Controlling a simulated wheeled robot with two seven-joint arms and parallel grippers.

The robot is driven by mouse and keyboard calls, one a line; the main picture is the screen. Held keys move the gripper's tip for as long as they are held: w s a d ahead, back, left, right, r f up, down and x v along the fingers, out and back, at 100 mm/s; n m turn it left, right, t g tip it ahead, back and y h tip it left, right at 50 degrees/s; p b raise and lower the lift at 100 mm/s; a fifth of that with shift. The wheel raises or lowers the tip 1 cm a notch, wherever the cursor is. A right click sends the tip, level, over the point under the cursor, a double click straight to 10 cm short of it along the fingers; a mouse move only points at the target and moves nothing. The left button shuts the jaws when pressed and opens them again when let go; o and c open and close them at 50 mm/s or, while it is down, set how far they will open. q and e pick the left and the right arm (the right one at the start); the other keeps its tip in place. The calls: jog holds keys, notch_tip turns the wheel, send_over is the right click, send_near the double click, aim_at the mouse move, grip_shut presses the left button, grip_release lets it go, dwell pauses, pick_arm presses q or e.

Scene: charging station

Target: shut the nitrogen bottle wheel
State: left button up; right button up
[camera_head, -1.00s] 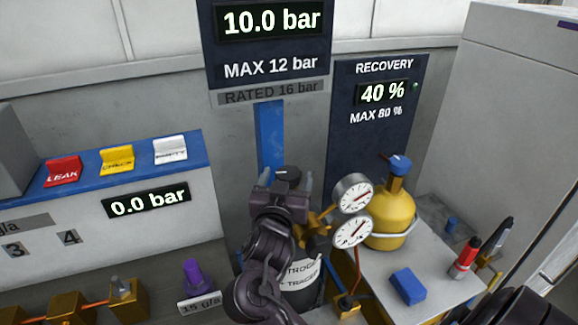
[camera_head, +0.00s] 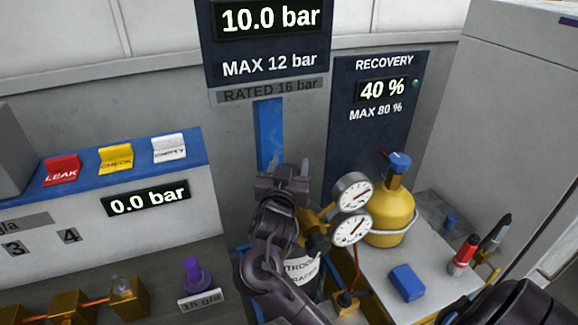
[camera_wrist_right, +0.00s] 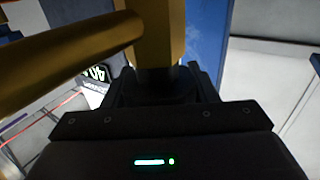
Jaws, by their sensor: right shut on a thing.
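The nitrogen bottle (camera_head: 302,268) stands in the lower middle of the head view, its white label partly covered by my arm. A brass regulator with two round gauges (camera_head: 352,212) sits at its top. My right gripper (camera_head: 290,172) is over the bottle's top, shut on the wheel, which it hides in the head view. In the right wrist view the dark wheel (camera_wrist_right: 160,88) shows in shadow between the fingers, at the end of a brass valve stem (camera_wrist_right: 160,40). My left gripper is not in view.
A panel with red, yellow and white switches (camera_head: 115,158) is at left. The pressure display (camera_head: 270,20) reads 10.0 bar.

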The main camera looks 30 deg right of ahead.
jog(key=shift+r+m+g+h+p, duration=0.2)
jog(key=shift+m+g+h+p, duration=0.2)
jog(key=shift+g, duration=0.1)
jog(key=shift+s+f+m+g+h, duration=0.1)
jog(key=shift+f+m+g+h, duration=0.1)
jog(key=shift+m+g+h, duration=0.1)
jog(key=o, duration=1)
